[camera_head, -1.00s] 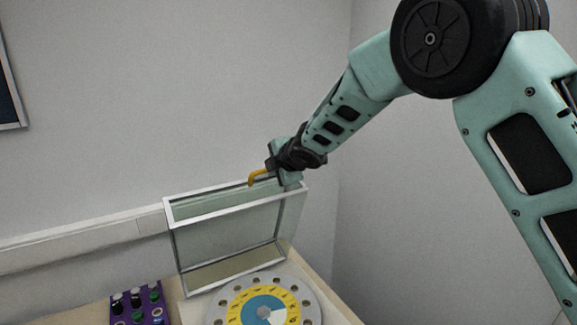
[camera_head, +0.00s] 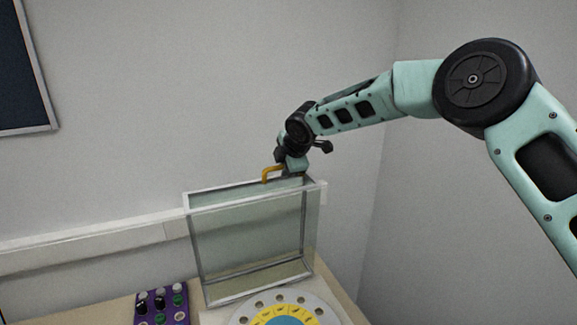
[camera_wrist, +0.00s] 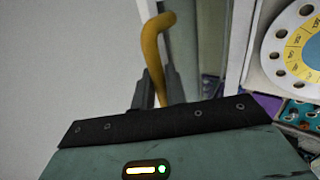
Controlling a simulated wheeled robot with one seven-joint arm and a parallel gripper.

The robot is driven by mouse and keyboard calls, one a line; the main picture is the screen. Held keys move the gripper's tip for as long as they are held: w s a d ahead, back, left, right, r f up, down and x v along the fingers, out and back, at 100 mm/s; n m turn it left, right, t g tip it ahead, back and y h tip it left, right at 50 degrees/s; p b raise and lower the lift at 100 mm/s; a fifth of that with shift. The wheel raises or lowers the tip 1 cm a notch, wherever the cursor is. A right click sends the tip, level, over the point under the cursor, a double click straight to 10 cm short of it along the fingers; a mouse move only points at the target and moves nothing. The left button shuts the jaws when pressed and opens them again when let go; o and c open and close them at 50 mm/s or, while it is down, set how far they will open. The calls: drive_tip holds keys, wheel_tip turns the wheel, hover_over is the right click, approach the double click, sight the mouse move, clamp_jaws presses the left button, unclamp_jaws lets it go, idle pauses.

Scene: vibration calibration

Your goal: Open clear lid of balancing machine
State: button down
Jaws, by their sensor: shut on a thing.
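The clear lid (camera_head: 250,240) of the balancing machine has a pale metal frame and stands raised, nearly upright, behind the round dial plate (camera_head: 252,318). A yellow handle (camera_head: 266,172) sits at the lid's top edge. It also shows in the wrist view (camera_wrist: 150,45), running down between the dark fingers. My gripper (camera_head: 281,168) is at the top edge of the lid, shut on the yellow handle; the fingers show in the wrist view (camera_wrist: 158,88). The exact contact is small and partly hidden in the head view.
A purple control panel (camera_head: 162,308) with several knobs is left of the dial plate. A white wall rail (camera_head: 90,238) runs behind the table. A dark framed board (camera_head: 22,70) hangs at the upper left. The wall is close behind the lid.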

drive_tip(key=shift+f, duration=0.1)
drive_tip(key=c, duration=1.5)
unclamp_jaws()
drive_tip(key=b+v, duration=0.7)
drive_tip(key=v, duration=1)
drive_tip(key=shift+d, duration=0.1)
